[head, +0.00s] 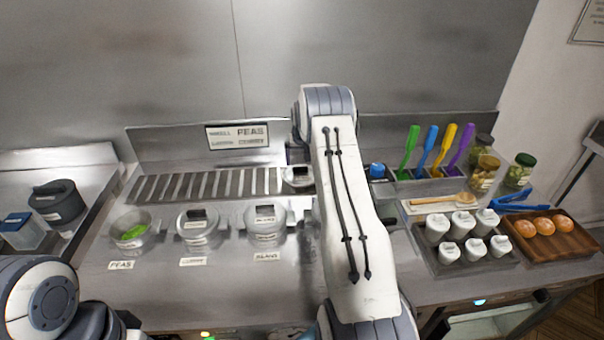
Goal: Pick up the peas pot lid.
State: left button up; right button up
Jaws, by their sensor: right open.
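The peas pot (131,231) stands open at the left of the counter, with green peas in it, behind a label reading PEAS. A silvery lid with a dark handle (298,181) sits at the right end of the slotted rack, partly hidden by my right arm; I cannot read a name on it. My right gripper (297,154) is open just above and behind this lid, mostly hidden by my own arm. I cannot tell whether it touches the handle. My left gripper is out of view; only part of the left arm shows at lower left.
Two lidded pots (197,230) (266,226) stand right of the peas pot. The slotted rack (205,184) lies behind them. At right are a tray of white shakers (463,228), buns (544,227), coloured utensils (438,146) and jars. The front counter at left is clear.

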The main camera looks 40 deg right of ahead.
aim_at(301, 167)
jog(key=shift+w+f+p, duration=0.25)
jog(key=shift+f+p, duration=0.2)
jog(key=p+x, duration=0.1)
jog(key=x, duration=0.2)
jog(key=shift+d+p, duration=0.15)
jog(key=shift+p, duration=0.2)
jog(key=shift+w+d+f, duration=0.1)
jog(key=shift+w+f, duration=0.1)
jog(key=shift+f, duration=0.4)
jog(key=c, duration=1.4)
jog(key=shift+r, duration=0.1)
